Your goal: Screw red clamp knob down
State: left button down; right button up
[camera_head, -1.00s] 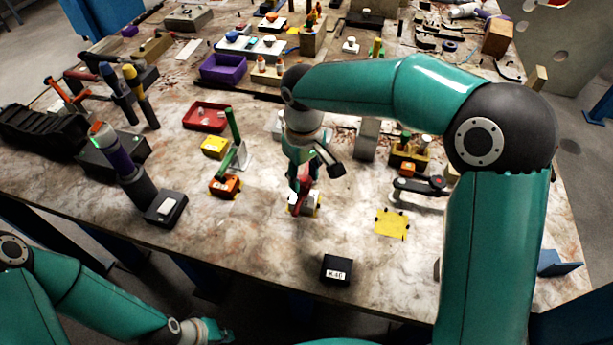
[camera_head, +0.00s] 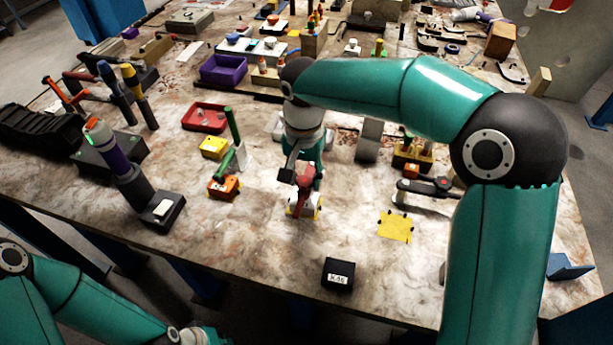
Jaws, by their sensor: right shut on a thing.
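The red clamp knob (camera_head: 303,187) is at the front middle of the table, above a small pale and yellow base (camera_head: 304,211). My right gripper (camera_head: 303,174) points down at the knob and is shut on it; its dark and teal fingers hide part of the red piece. The exact contact is too small to see. My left gripper (camera_head: 206,337) is low at the bottom edge, away from the table top, and mostly cut off; its jaws cannot be made out.
An orange block with a green lever (camera_head: 225,187) stands left of the knob. A yellow mat (camera_head: 396,227) and a black labelled box (camera_head: 338,274) lie right and in front. A red tray (camera_head: 205,117) is behind left. Bare table lies around the knob.

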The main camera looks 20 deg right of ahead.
jog(key=m, duration=0.4)
jog(key=shift+m+b, duration=0.3)
jog(key=shift+b, duration=0.1)
jog(key=m, duration=0.3)
jog(key=shift+w+m+b, duration=0.1)
jog(key=shift+m+b, duration=0.2)
jog(key=m, duration=0.4)
jog(key=shift+b, duration=0.35)
jog(key=m, duration=0.4)
jog(key=shift+r+m, duration=0.1)
jog(key=shift+m, duration=0.2)
jog(key=shift+w, duration=0.1)
jog(key=o, duration=0.8)
jog(key=shift+o, duration=1)
